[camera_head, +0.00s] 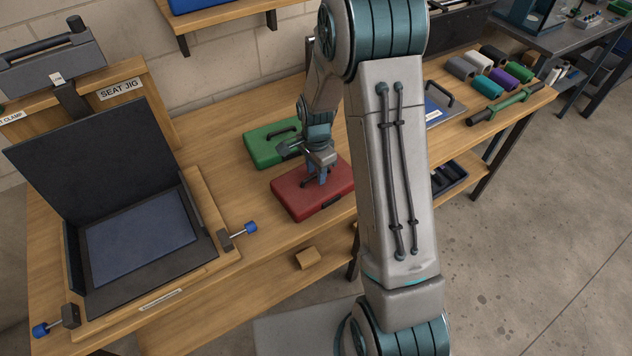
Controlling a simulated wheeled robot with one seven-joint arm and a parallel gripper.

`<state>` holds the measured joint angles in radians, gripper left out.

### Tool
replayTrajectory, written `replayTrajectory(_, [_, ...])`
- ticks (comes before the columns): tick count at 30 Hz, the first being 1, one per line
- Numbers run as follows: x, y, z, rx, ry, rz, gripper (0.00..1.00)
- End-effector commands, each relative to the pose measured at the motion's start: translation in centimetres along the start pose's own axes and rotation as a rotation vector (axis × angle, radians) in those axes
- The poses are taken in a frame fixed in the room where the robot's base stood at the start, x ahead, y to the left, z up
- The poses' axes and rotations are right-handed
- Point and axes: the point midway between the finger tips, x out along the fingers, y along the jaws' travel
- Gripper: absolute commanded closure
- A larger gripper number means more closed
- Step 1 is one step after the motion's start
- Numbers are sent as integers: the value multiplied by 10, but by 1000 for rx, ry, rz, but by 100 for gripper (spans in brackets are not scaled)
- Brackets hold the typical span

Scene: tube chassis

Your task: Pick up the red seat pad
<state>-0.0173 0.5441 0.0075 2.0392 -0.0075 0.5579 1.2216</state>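The red seat pad (305,198) lies flat on the wooden bench, near its front edge. A dark handle (308,183) on its top is partly hidden by my gripper (318,178). My gripper points down at the handle, with its fingertips at or just above it. The fingers are small here, and I cannot tell whether they are closed on the handle. My arm hides the right end of the pad.
A green pad (265,147) with a dark handle lies just behind the red one. The seat jig (150,200) with its raised black lid stands at left. Coloured rolls (495,78) and a green-gripped bar (505,106) lie at right. A wood block (307,258) sits on the lower shelf.

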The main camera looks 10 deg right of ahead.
Motion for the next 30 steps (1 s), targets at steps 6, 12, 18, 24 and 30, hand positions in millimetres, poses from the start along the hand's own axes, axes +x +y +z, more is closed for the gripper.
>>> replayTrajectory(6, [0, 0, 0, 0, 0, 0, 73])
replayTrajectory(12, [0, 0, 0, 0, 0, 0, 100])
replayTrajectory(18, [0, 0, 0, 0, 0, 0, 100])
replayTrajectory(24, [-6, 0, 0, 0, 1, -1, 100])
replayTrajectory(30, [-28, -1, 0, -1, 2, -5, 100])
